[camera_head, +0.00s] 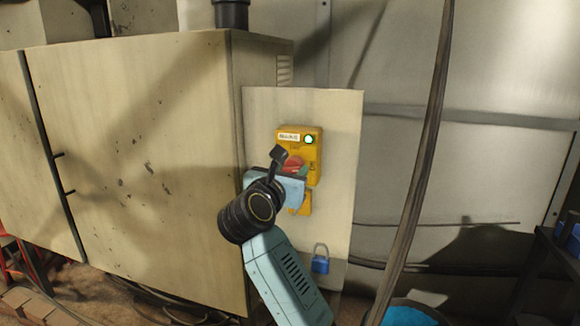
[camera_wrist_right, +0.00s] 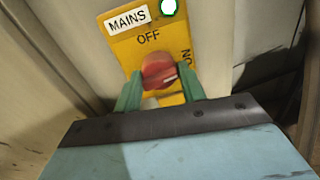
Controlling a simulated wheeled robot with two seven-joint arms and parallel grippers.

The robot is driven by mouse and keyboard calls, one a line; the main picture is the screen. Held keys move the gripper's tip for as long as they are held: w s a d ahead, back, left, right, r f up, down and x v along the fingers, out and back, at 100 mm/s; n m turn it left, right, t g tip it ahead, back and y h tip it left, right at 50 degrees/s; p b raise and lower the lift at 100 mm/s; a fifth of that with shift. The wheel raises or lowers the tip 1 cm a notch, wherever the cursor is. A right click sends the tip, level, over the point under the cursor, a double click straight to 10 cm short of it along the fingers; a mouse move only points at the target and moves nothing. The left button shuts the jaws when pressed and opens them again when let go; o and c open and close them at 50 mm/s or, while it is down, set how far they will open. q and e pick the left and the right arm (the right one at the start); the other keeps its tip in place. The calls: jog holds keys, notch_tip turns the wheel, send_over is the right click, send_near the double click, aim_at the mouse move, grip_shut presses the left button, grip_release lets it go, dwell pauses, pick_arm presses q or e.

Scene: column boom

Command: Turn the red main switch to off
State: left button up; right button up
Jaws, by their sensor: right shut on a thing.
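The red main switch (camera_wrist_right: 158,70) is a knob on a yellow box (camera_head: 316,152) fixed to a pale panel. In the right wrist view the box carries the labels MAINS, OFF and ON, with OFF above the knob and ON to its right. A green lamp (camera_head: 308,139) on the box is lit. My right gripper (camera_wrist_right: 160,88) is shut on the red knob, with one green finger on each side. In the head view my wrist partly hides the knob (camera_head: 295,163). The knob's exact pointing direction is hard to tell. My left gripper is in neither view.
A large beige cabinet (camera_head: 130,150) stands to the left of the panel (camera_head: 340,210). A blue padlock (camera_head: 320,262) hangs low on the panel. A thick cable (camera_head: 425,150) runs down on the right. A container with blue contents (camera_head: 408,316) stands at the bottom right.

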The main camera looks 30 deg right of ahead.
jog(key=n+p, duration=0.2)
jog(key=p, duration=0.1)
jog(key=shift+r+n, duration=0.1)
jog(key=shift+n, duration=0.3)
jog(key=n+t+p, duration=0.1)
jog(key=n+p, duration=1.1)
jog(key=p, duration=0.3)
jog(key=shift+s, duration=0.1)
pick_arm(q)
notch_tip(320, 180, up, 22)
jog(key=p, duration=0.3)
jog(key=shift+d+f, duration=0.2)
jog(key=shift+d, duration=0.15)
pick_arm(e)
jog(key=shift+f+n, duration=0.3)
jog(key=shift+n, duration=1)
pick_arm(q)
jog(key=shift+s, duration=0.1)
pick_arm(e)
jog(key=shift+f, duration=0.1)
jog(key=o, duration=0.7)
jog(key=shift+o, duration=1.1)
jog(key=shift+r, duration=0.2)
